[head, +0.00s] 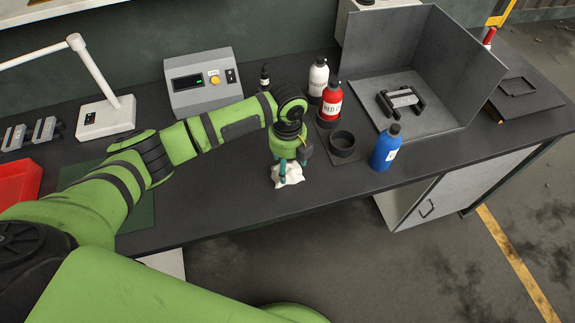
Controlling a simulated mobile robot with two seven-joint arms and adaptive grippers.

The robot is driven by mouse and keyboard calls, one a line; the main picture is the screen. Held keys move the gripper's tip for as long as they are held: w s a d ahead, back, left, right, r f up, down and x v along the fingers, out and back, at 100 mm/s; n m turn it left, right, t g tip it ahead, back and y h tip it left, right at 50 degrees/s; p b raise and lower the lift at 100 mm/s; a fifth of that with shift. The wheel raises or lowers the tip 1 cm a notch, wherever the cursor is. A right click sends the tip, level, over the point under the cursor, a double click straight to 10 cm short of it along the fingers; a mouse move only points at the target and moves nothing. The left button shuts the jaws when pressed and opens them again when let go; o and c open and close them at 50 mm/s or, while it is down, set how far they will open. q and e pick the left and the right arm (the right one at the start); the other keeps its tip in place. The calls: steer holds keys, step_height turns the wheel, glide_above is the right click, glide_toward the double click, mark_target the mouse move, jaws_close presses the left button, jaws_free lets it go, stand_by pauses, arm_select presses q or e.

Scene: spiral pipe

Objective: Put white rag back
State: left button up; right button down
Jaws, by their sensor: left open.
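The white rag (288,176) lies crumpled on the dark workbench (235,196), near its front edge. My left gripper (291,168) points down directly over the rag, with its fingertips at the cloth. It is open. The fingers cover part of the rag, and I cannot tell whether they touch it. My right gripper is not in view.
A black ring holder (342,144), a blue bottle (385,148), a red bottle (330,101) and a white bottle (318,78) stand right of the gripper. A grey booth (440,118) holds a bracket. A control box (203,84) stands behind my arm. A red bin (20,182) is far left.

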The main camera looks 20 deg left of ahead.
mark_target(288, 167)
arm_select(q)
step_height(288, 167, up, 11)
steer(key=b, duration=0.1)
steer(key=shift+f, duration=0.15)
